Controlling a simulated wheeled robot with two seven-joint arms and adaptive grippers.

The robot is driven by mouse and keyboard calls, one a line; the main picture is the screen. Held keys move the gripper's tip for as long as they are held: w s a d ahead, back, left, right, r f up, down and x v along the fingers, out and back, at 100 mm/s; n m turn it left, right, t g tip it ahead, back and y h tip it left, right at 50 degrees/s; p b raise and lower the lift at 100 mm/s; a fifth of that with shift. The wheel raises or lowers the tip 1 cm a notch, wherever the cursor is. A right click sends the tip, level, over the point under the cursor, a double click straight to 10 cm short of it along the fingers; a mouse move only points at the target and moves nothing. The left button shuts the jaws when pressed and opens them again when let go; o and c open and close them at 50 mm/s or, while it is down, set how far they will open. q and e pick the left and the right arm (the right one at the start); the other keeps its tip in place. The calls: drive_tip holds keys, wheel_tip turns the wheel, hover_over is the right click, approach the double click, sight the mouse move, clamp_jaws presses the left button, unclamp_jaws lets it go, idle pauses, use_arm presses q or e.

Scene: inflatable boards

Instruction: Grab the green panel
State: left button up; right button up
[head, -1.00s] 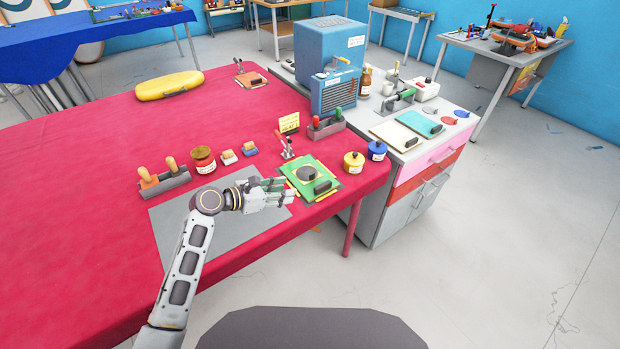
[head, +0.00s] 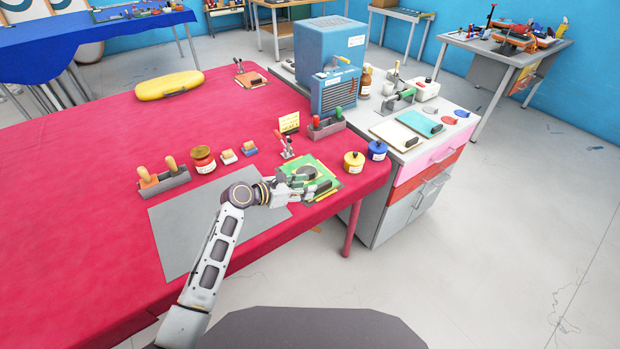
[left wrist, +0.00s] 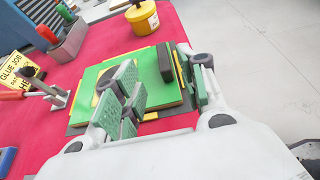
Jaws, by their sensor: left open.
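The green panel (head: 322,170) lies flat near the right end of the red table, on a dark base with yellow edges. My right gripper is not in view.
A toggle clamp (head: 287,146) and a yellow sign (head: 289,122) stand behind the panel. Yellow (head: 353,162) and blue (head: 377,150) pots stand to its right. A grey mat (head: 185,228) lies to the left, bare around my arm. A grey cabinet (head: 385,212) adjoins the table.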

sight(319, 186)
use_arm(q)
drive_tip(key=shift+w+d+f, duration=0.3)
drive_tip(key=shift+d+f, duration=0.2)
drive_tip(key=shift+d, duration=0.1)
drive_tip(key=shift+w+d+f, duration=0.3)
drive_tip(key=shift+d+f, duration=0.2)
drive_tip(key=shift+d, duration=0.1)
drive_tip(key=shift+x, duration=0.95)
drive_tip(key=shift+w, duration=0.1)
drive_tip(key=c, duration=0.8)
drive_tip(key=shift+r, duration=0.1)
clamp_jaws()
drive_tip(key=shift+r, duration=0.85)
wheel_tip(319, 186, up, 5)
drive_tip(key=shift+d+f+p, duration=0.1)
drive_tip(key=shift+f+p, duration=0.05)
drive_tip(key=shift+p, duration=0.15)
wheel_tip(319, 186, up, 3)
drive_tip(key=shift+f, duration=0.1)
drive_tip(key=shift+r, duration=0.4)
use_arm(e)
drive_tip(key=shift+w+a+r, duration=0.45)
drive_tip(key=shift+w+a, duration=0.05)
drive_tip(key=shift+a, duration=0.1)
